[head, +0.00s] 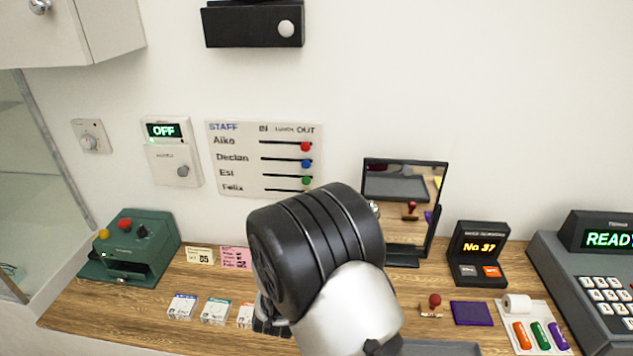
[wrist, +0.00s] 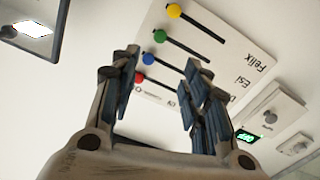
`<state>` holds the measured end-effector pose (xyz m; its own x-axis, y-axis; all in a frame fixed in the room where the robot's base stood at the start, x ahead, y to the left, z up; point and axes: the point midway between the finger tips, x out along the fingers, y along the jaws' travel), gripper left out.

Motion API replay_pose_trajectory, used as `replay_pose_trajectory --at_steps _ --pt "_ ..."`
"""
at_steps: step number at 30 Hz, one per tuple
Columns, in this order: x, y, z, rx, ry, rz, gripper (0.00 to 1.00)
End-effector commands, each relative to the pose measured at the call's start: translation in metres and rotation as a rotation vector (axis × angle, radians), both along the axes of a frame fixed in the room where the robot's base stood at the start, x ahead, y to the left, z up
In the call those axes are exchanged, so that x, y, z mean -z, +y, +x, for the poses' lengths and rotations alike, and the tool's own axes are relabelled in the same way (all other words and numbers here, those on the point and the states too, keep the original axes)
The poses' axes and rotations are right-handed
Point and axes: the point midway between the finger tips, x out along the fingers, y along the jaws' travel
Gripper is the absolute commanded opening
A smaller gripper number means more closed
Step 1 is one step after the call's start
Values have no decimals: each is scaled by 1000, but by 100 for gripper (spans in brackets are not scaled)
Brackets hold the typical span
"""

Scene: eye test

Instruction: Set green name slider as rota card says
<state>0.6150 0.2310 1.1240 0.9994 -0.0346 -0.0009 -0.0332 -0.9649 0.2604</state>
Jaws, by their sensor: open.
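The white staff board (head: 235,180) hangs on the wall with rows Aiko, Declan, Esi and Felix and columns from IN to OUT. The green slider knob (head: 306,181) is in the Esi row at the OUT end. Red (head: 305,147) and blue (head: 305,163) knobs are also at OUT. In the wrist view the green knob (wrist: 160,36) sits between the yellow (wrist: 174,11) and blue (wrist: 148,59) knobs. My gripper (wrist: 157,72) is open and empty, facing the board, apart from the knobs. My arm hides it in the head view. I cannot tell which card is the rota card.
A cream card (head: 200,256) and a pink card (head: 236,258) stand on the wooden counter (head: 120,305). A green box (head: 130,248) is at left. A mirror (head: 405,190), a ticket display (head: 478,250) and a register (head: 600,265) are at right. A black wall box (head: 250,24) hangs above.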

Motion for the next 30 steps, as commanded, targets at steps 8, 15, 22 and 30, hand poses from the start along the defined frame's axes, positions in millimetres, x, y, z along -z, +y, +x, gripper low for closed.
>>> replay_pose_trajectory --at_steps 8,15,22,30 --pt "0 -3 41 4 -4 3 42" --pt "1 -5 94 2 -4 2 42" --pt "1 -6 141 1 -3 3 42" --pt "0 -7 169 0 -2 1 42"
